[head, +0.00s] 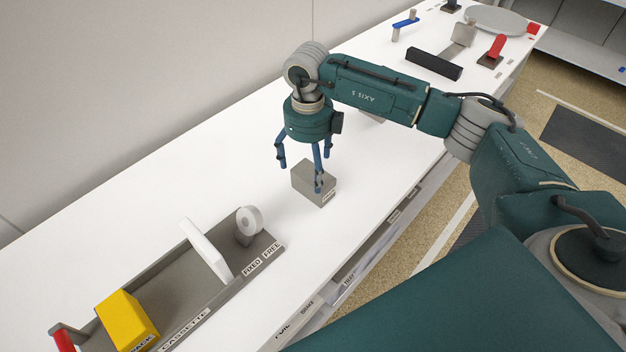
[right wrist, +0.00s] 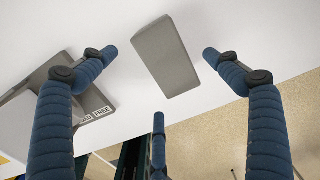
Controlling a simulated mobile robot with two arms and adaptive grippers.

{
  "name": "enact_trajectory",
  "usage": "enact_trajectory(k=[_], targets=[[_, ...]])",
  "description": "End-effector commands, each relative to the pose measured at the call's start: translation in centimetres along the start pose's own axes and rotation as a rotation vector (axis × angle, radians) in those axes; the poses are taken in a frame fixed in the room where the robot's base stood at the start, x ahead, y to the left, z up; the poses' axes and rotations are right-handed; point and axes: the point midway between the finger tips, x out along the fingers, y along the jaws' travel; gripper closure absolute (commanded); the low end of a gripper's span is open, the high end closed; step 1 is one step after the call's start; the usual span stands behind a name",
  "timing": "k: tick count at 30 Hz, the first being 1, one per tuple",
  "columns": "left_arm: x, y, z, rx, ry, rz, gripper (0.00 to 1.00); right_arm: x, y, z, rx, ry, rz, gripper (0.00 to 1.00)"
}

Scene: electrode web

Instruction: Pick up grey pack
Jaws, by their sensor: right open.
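The grey pack (head: 309,187) is a small grey block standing on the white bench top, right of the cassette tray. My right gripper (head: 304,172) is above and partly in front of it in the head view, fingers pointing down and spread, with nothing held. My left gripper is in neither view.
Further along the bench are a black bar (head: 433,64) and a red-handled piece (head: 493,50). The bench top (head: 150,195) between wall and pack is clear.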

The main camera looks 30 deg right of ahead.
Motion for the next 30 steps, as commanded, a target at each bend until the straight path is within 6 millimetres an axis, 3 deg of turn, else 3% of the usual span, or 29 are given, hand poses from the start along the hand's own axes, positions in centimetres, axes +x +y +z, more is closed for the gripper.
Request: enact_trajectory(k=[12, 21, 30], targets=[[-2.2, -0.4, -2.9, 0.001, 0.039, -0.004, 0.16, 4.9, -0.1, -0.6, 0.0, 0.0, 0.001, 0.11], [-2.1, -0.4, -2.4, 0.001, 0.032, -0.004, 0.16, 5.4, -0.1, -0.5, -0.002, -0.002, 0.0, 0.13], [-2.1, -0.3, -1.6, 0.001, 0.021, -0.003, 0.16, 5.4, -0.1, -0.5, -0.001, -0.002, 0.0, 0.73]])
